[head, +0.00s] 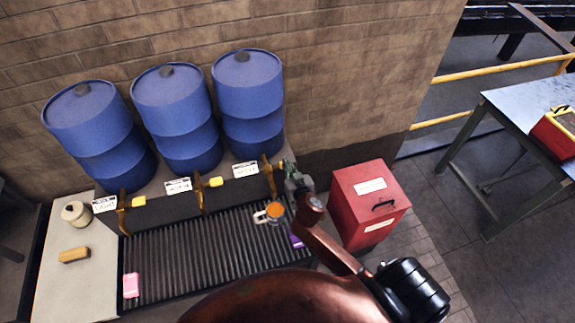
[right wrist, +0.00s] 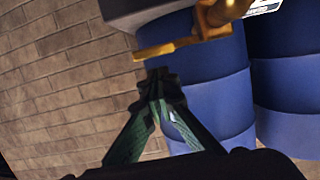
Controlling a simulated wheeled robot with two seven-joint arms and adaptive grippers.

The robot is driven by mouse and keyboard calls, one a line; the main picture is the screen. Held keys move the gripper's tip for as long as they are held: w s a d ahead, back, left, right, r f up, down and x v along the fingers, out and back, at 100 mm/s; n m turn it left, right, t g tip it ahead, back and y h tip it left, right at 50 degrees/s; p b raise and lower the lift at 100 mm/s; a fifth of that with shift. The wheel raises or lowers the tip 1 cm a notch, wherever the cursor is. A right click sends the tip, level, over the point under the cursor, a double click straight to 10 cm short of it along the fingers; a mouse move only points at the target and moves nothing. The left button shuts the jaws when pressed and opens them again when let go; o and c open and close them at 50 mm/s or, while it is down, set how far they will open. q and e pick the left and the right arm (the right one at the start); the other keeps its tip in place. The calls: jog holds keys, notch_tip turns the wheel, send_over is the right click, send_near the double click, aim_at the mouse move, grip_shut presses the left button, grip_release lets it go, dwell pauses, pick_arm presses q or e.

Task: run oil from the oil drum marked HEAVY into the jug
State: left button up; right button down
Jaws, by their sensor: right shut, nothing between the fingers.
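Three blue drums stand in a row at the back, the left (head: 92,125), middle (head: 175,110) and right one (head: 248,95). Each has a brass tap and a small white card in front; the right drum's card (head: 245,169) is too small to read surely. A jug (head: 262,217) with amber oil in it stands on the grate, below the right brass tap (head: 268,178). My right gripper (head: 290,172) is shut and empty beside that tap. In the right wrist view its closed fingertips (right wrist: 157,75) are close to the brass lever (right wrist: 165,50); contact cannot be told. My left gripper is not in view.
The slatted grate (head: 190,260) carries a pink block (head: 131,285) and a purple item (head: 296,241). A cream pot (head: 75,213) and a tan block (head: 74,255) sit on the left ledge. A red cabinet (head: 372,215) stands right of the grate, close to my right arm.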

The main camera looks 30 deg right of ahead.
jog(key=shift+f, duration=0.55)
